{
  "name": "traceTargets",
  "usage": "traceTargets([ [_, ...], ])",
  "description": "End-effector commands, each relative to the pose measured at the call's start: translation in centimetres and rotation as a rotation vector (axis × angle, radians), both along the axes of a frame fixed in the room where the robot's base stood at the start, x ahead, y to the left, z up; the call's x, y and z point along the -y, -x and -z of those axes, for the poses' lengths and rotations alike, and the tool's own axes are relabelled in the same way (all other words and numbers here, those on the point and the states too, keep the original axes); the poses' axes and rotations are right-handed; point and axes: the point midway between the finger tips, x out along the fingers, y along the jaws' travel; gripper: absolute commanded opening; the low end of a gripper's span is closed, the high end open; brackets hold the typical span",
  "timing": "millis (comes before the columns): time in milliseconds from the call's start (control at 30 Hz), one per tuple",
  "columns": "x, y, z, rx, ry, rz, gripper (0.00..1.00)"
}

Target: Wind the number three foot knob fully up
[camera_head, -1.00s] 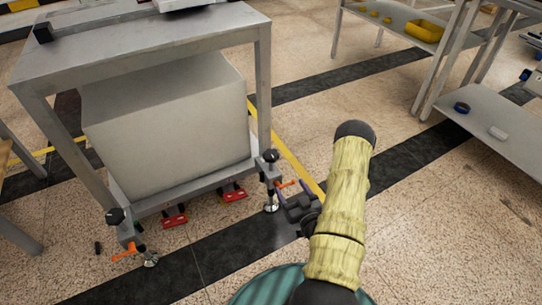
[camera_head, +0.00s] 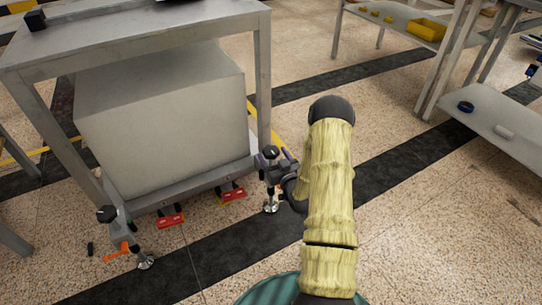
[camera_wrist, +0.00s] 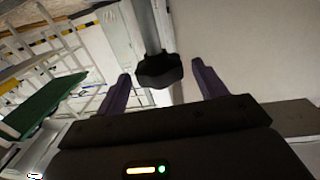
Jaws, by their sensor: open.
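A black foot knob (camera_head: 271,152) tops the threaded foot at the near right corner of the grey bench, above a round metal foot pad (camera_head: 270,207). My gripper (camera_head: 277,165) is at this knob, with its purple fingers open. In the wrist view, the lobed dark knob (camera_wrist: 158,70) on its grey rod sits between the two spread fingers (camera_wrist: 162,72), with gaps on both sides. A second black foot knob (camera_head: 107,214) is at the near left corner. I see no readable number on either knob.
A big grey block (camera_head: 165,130) fills the space under the bench top (camera_head: 130,40). Red brackets (camera_head: 171,217) lie below its lower frame. An orange lever (camera_head: 120,252) is by the left foot. A shelf rack (camera_head: 490,120) stands right; floor between is clear.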

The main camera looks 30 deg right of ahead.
Motion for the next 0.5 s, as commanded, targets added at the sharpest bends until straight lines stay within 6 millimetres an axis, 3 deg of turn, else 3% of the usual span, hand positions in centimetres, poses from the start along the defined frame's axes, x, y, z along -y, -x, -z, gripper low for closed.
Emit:
traceTargets([
  [200, 0.1, -2.5, 0.1, 0.002, 0.0, -0.001, 0.71],
  [500, 0.1, -2.8, 0.0, -0.001, 0.0, 0.0, 0.71],
])
